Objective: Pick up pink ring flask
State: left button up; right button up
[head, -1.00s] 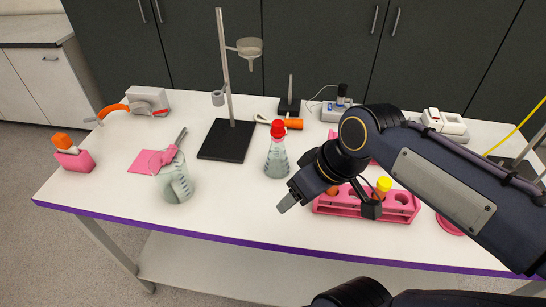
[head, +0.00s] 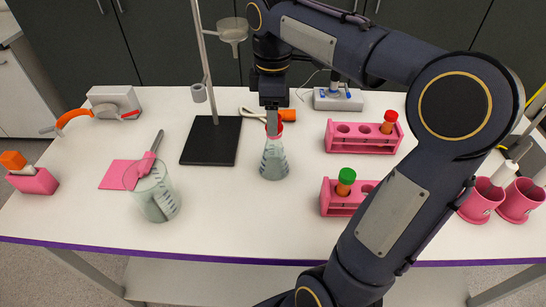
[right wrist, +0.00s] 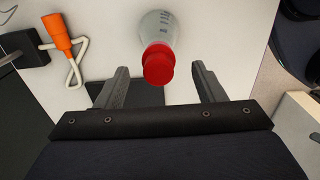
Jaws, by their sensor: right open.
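The flask (head: 274,163) is a clear conical one with pale liquid and a red cap, standing upright on the white table. I cannot make out a separate pink ring on it. My right gripper (head: 272,120) is directly above it, pointing down, with the fingertips at the cap. In the right wrist view the red cap (right wrist: 158,65) lies between the two spread fingers of the right gripper (right wrist: 160,75), with a gap on each side. The fingers partly hide the cap in the head view. My left gripper is not in view.
A black-based stand (head: 211,142) is left of the flask, with a beaker (head: 155,195) farther left. An orange-handled item (head: 296,116) lies behind the flask. Pink tube racks (head: 345,138) (head: 330,199) stand to the right, and pink cups (head: 519,199) at far right.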

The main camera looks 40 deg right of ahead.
aim_at(274, 150)
notch_tip(274, 150, down, 6)
jog(key=shift+d+r, duration=0.15)
grip_shut()
dwell(0.5)
